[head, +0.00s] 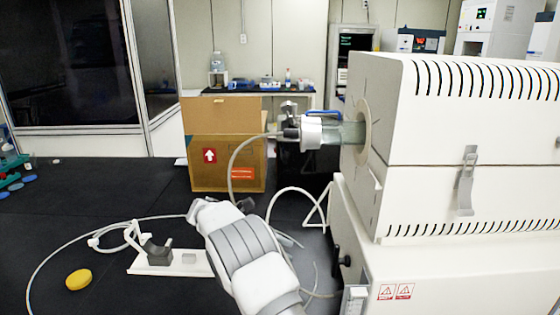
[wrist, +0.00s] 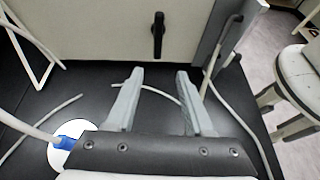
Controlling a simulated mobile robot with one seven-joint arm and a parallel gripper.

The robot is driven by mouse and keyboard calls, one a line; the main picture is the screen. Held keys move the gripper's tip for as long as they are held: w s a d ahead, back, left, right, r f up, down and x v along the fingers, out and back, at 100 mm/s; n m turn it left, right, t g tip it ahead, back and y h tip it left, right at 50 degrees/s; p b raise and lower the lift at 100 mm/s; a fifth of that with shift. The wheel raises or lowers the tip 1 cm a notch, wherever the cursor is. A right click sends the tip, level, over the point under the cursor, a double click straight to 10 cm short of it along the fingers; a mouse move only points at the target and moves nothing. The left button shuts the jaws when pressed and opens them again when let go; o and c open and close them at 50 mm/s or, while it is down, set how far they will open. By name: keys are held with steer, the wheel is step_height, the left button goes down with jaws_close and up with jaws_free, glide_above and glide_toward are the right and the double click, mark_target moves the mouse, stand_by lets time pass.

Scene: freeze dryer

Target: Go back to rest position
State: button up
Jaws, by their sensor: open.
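My gripper (wrist: 160,72) shows in the wrist view with its two grey fingers apart and nothing between them. It is above the black bench top, facing the lower front of the large white machine (head: 470,150). A black handle (wrist: 158,35) on that front is ahead of the fingers and apart from them. In the head view my white and grey arm reaches up from the bottom middle; I cannot make out the fingers there. A glass tube with a metal-capped end (head: 320,132) sticks out of the machine's round opening, with a hose attached.
A cardboard box (head: 225,165) stands behind my arm. A white stand with a dark cradle (head: 160,254) and a yellow disc (head: 78,279) lie at left. Thin hoses curve over the bench. A stool (wrist: 300,75) is at right in the wrist view.

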steer(key=s+d+r+m+y+p, duration=0.1)
steer(key=s+d+r+m+y, duration=0.4)
steer(key=r, duration=0.4)
steer(key=s+d+r+m+y, duration=0.3)
steer(key=s+d+r, duration=0.4)
steer(key=r, duration=0.1)
steer(key=s+d+r+m+t+y+p, duration=0.1)
steer(key=s+m+t+y, duration=0.3)
steer(key=s+m, duration=0.5)
steer(key=s+r+t, duration=0.1)
steer(key=s+t, duration=0.1)
steer(key=s, duration=0.9)
steer(key=shift+s+d+y, duration=0.3)
steer(key=shift+d, duration=0.2)
